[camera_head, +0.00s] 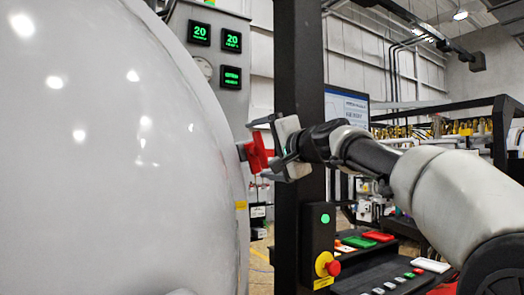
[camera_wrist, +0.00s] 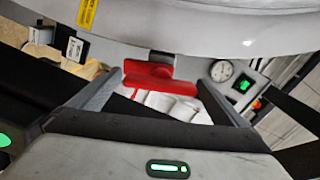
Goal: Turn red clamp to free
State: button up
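The red clamp (camera_head: 256,152) sticks out from the edge of the large white rounded furnace body (camera_head: 110,150). In the wrist view, the red clamp (camera_wrist: 160,78) lies between the two grey fingers of my gripper (camera_wrist: 161,80), just under the white furnace rim (camera_wrist: 210,28). The fingers stand wide apart, one near each end of the clamp. Any contact is too small to tell. In the head view, my gripper (camera_head: 270,143) is right beside the clamp, on its right side, and partly covers it.
A panel with green displays (camera_head: 230,40) and a gauge stands behind. A dark upright post (camera_head: 300,60) is close behind my gripper.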

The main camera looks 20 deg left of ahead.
jog(key=shift+s+d+f, duration=0.1)
jog(key=shift+s+d, duration=0.1)
jog(key=shift+d, duration=0.1)
jog(key=b+v, duration=0.5)
jog(key=v, duration=1.1)
jog(key=shift+s+d, duration=0.25)
jog(key=shift+s, duration=0.1)
